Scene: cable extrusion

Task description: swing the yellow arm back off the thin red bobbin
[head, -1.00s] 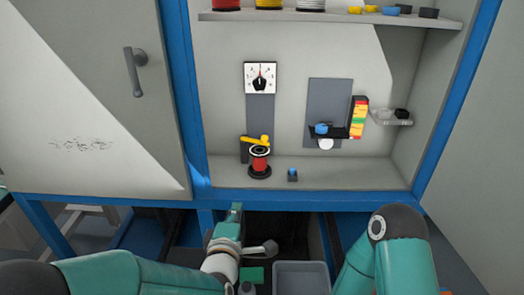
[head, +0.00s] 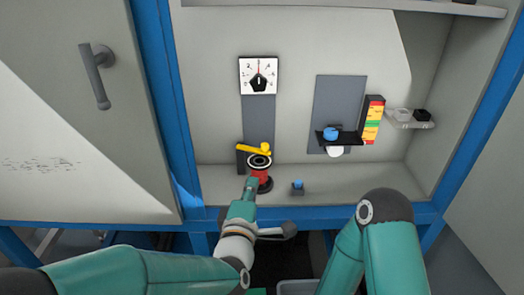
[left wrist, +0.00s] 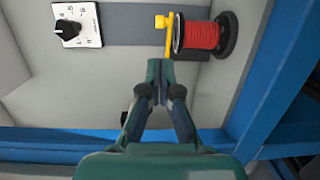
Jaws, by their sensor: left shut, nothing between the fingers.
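The thin red bobbin (head: 262,176) stands on a black base on the cabinet floor, below the dial. The yellow arm (head: 256,148) lies across the top of the bobbin from its dark post. In the left wrist view the red bobbin (left wrist: 200,37) appears sideways, with the yellow arm (left wrist: 162,22) at its left end. My left gripper (head: 250,184) is shut and empty, just in front of the bobbin in the head view. In the left wrist view its fingertips (left wrist: 160,68) are just below the arm and bobbin. Contact cannot be told. My right gripper is out of view.
A dial (head: 259,76) is on the back panel above the bobbin. A small blue-topped button (head: 298,187) stands to the bobbin's right. A black bracket (head: 338,137) and a coloured stack light (head: 373,120) are further right. The cabinet floor's right part is clear.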

